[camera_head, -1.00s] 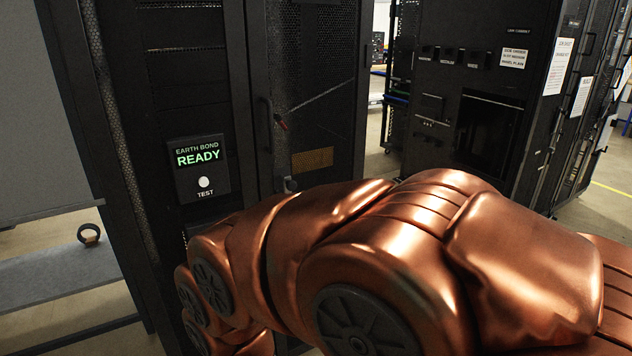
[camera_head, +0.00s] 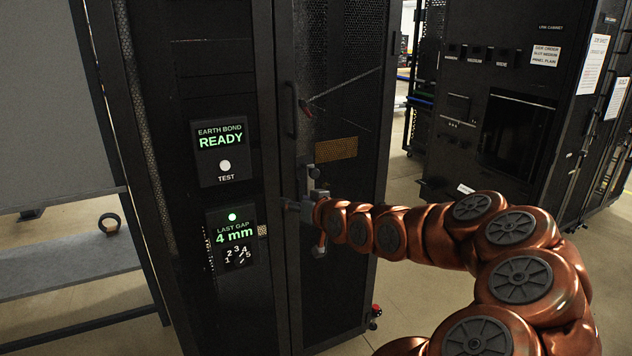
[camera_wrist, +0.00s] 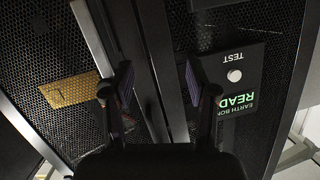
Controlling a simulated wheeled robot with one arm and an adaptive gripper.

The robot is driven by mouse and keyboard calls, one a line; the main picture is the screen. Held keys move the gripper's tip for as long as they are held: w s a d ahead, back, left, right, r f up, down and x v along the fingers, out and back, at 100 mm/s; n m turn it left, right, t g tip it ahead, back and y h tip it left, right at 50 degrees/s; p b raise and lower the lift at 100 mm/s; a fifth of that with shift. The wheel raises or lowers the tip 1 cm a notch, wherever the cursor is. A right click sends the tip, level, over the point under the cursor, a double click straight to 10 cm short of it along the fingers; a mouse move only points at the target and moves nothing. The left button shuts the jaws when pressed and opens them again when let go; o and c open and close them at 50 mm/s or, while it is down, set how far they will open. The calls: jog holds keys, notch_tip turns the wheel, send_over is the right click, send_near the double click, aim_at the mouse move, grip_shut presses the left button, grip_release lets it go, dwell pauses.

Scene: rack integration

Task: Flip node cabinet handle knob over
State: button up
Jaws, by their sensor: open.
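The black node cabinet (camera_head: 345,75) has a mesh door with a dark vertical handle (camera_head: 290,112) near its left edge. My gripper (camera_head: 300,190) is open at the door's left edge, below the handle, pointing toward the cabinet. In the wrist view, which shows the scene upside down, the two fingers of my gripper (camera_wrist: 158,80) are spread on either side of the dark door edge and frame. A handle knob cannot be made out clearly between the fingers; whether they touch anything cannot be told.
A panel reading "EARTH BOND READY" (camera_head: 221,152) and a "LAST GAP 4 mm" panel (camera_head: 232,237) are on the frame left of the door. Another black cabinet (camera_head: 545,100) stands at right. A grey shelf (camera_head: 60,270) with a dark ring (camera_head: 109,222) is at left. Open floor lies between the cabinets.

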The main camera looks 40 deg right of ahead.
aim_at(316, 174)
jog(key=s+d+r+m+t+h, duration=0.2)
jog(key=s+d+r+h, duration=0.1)
jog(key=d, duration=0.5)
jog(key=shift+p+x, duration=0.95)
jog(key=shift+x, duration=2.95)
jog(key=shift+d+f, duration=0.1)
jog(key=shift+f, duration=0.05)
jog(key=shift+s, duration=0.1)
grip_shut()
